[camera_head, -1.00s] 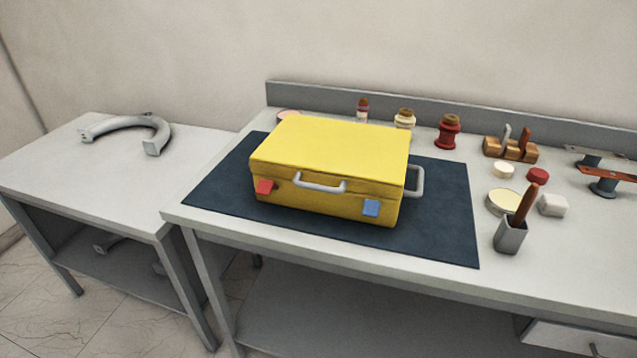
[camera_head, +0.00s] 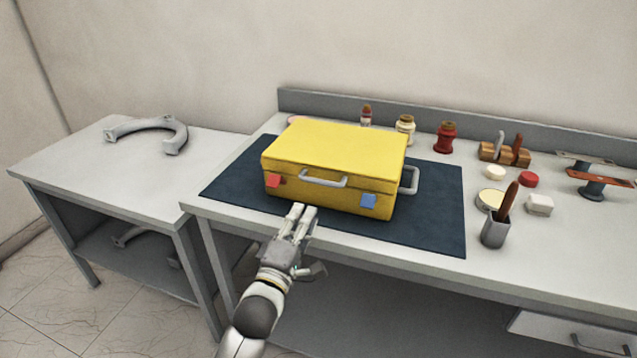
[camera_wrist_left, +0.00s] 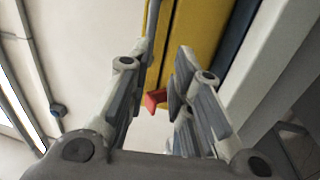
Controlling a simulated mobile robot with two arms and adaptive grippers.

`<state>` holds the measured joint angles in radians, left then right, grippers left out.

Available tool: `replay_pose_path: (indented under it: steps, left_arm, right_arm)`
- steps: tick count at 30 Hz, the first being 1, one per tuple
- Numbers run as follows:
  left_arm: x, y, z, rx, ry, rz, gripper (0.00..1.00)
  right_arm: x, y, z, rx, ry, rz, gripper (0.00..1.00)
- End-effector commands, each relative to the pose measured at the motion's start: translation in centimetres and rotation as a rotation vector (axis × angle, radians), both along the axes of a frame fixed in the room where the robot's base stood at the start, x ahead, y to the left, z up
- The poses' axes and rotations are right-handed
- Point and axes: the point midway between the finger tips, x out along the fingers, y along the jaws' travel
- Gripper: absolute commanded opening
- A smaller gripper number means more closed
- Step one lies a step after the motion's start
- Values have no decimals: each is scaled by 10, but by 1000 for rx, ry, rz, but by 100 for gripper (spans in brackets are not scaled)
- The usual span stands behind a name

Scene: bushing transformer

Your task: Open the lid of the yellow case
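The yellow case (camera_head: 330,150) lies on a dark blue mat (camera_head: 435,220) on the workbench, its lid shut. Its front has a grey handle (camera_head: 324,179), a red latch (camera_head: 274,181) at the left and a blue latch (camera_head: 368,201) at the right. My left gripper (camera_head: 303,211) is just in front of the case, below the handle, apart from it as far as I can tell. In the left wrist view, the fingers (camera_wrist_left: 160,75) are spread and empty, with the red latch (camera_wrist_left: 154,101) and the yellow case front (camera_wrist_left: 190,40) seen between them. My right gripper is not in view.
Bottles, including a red one (camera_head: 445,138), stand behind the case. A wooden rack (camera_head: 505,152), small round tins and a grey holder (camera_head: 495,232) with a brown-handled tool are to the right. A side table (camera_head: 85,165) holds a curved grey part (camera_head: 150,127).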

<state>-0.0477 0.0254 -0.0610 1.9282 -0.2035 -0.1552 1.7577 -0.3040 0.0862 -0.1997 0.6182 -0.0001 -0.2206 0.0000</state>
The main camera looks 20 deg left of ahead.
Motion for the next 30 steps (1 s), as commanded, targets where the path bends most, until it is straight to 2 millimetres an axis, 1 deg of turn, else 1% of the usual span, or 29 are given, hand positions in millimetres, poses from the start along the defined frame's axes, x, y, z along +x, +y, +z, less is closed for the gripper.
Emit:
replay_pose_path:
  steps: [1, 3, 7, 11, 15, 21, 25, 30]
  left_arm:
    - [0, 0, 6, -17, -14, -2, 21]
    - [2, 0, 12, -29, -26, -5, 21]
    - [13, 0, 16, -31, -29, -6, 21]
    - [35, -1, 20, -30, -29, -5, 21]
    - [61, -2, 25, -30, -27, -6, 21]
    - [91, -4, 28, -29, -26, -5, 21]
    - [101, -4, 30, -30, -26, -6, 21]
    - [106, -4, 30, -30, -25, -6, 21]
  right_arm:
    - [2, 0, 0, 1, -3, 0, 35]
    - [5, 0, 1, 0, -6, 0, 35]
    - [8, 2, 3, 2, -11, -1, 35]
    - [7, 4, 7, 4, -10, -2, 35]
    - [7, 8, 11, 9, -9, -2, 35]
    - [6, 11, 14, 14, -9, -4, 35]
    - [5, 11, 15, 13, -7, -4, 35]
    - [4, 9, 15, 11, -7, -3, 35]
